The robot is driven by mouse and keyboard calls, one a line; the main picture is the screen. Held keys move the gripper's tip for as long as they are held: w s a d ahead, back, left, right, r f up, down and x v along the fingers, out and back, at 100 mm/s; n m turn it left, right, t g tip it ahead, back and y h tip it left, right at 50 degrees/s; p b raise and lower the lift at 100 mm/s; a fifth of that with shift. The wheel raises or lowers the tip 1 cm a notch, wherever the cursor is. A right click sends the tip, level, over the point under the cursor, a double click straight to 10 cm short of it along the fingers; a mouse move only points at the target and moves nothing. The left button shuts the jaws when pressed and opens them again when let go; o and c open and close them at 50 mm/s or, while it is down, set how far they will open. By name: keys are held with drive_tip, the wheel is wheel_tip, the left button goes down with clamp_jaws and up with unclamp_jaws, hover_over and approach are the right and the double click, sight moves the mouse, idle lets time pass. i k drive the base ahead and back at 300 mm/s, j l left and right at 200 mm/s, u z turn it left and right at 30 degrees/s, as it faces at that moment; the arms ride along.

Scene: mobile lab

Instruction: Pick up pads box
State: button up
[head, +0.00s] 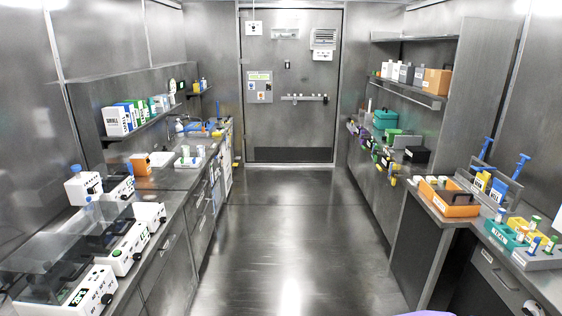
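I cannot read which container is the pads box. A row of white, blue and green boxes (128,116) stands on the left wall shelf. A small orange box (140,164) is on the left counter. White and grey boxes (396,71) and a brown box (437,81) stand on the right wall shelf. Yellow and blue boxes (489,186) stand on the near right counter.
The aisle floor (285,225) is clear up to a closed door (291,85). White instruments (125,247) line the left counter (180,185). An orange tray (449,206), a teal rack (503,235) and a grey rack (541,258) occupy the right counter.

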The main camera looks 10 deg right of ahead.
sight(390, 135)
drive_tip(key=i+z, duration=0.2)
drive_tip(key=i, duration=1.65)
drive_tip(key=i+j+z, duration=0.15)
drive_tip(key=i+z, duration=0.25)
drive_tip(key=i, duration=0.2)
drive_tip(key=i+j+z, duration=0.4)
drive_tip(key=i, duration=0.2)
drive_tip(key=i+j+z, duration=0.75)
drive_tip(key=i+j, duration=0.25)
drive_tip(key=j, duration=0.15)
drive_tip(key=i+u, duration=0.2)
drive_tip(key=u, duration=0.2)
drive_tip(key=i+l+u, duration=0.1)
drive_tip(key=u, duration=0.35)
drive_tip(key=i+l+u, duration=0.15)
drive_tip(key=i+u, duration=0.25)
drive_tip(key=i+l+u, duration=0.1)
drive_tip(key=i+l, duration=0.2)
drive_tip(key=i+l+u, duration=0.1)
drive_tip(key=i+l, duration=0.45)
drive_tip(key=l, duration=0.25)
drive_tip(key=i+l+u, duration=0.15)
drive_tip(key=i+l, duration=0.15)
drive_tip(key=i+l+u, duration=0.1)
drive_tip(key=i+l, duration=0.15)
drive_tip(key=l, duration=0.3)
